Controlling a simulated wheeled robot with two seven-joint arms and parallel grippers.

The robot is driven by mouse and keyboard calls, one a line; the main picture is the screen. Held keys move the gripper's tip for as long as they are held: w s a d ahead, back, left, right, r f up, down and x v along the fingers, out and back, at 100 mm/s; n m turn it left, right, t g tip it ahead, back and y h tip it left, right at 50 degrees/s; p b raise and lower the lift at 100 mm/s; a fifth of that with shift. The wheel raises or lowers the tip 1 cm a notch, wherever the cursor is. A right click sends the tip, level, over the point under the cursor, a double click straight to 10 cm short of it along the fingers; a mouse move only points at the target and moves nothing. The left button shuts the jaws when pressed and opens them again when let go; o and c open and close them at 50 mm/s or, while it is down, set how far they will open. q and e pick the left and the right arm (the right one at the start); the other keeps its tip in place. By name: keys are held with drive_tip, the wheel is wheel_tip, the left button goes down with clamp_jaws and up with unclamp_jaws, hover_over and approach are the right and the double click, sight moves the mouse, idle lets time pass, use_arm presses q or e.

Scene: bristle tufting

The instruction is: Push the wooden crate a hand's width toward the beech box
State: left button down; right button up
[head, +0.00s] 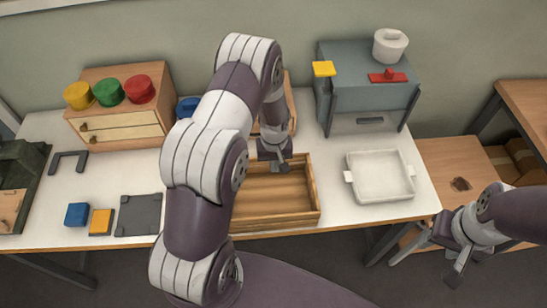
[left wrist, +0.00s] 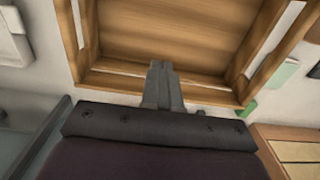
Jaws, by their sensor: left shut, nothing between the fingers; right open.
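The wooden crate (head: 283,220), open-topped and slatted, stands on the white table near its front edge; it also fills the top of the left wrist view (left wrist: 180,88). It looks empty, and my left arm hides its left side. My left gripper (head: 280,165) is shut and empty, pointing down at the crate's far wall. In the left wrist view its fingertips (left wrist: 160,66) overlap that wall; I cannot tell if they touch. A light wooden box with two drawers (head: 122,122) stands at the back left, apart from the crate. My right gripper (head: 428,262) is open beyond the table's right end.
A wooden thing (head: 290,100) behind my left arm is mostly hidden; I cannot tell which is the beech box. A white tray (head: 381,180) stands right of the crate, a grey cabinet (head: 345,102) behind. A dark plate (head: 139,215) and blue block (head: 77,214) lie left.

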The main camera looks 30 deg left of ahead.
use_arm(q)
drive_tip(key=f, duration=0.3)
drive_tip(key=shift+s+f+p, duration=0.2)
drive_tip(key=shift+s+p, duration=0.1)
drive_tip(key=shift+p, duration=0.05)
drive_tip(key=w, duration=0.1)
drive_tip(key=w+a, duration=0.1)
drive_tip(key=w+p, duration=0.1)
drive_tip(key=shift+w+a, duration=0.3)
drive_tip(key=shift+a, duration=0.1)
drive_tip(key=shift+w+a, duration=0.15)
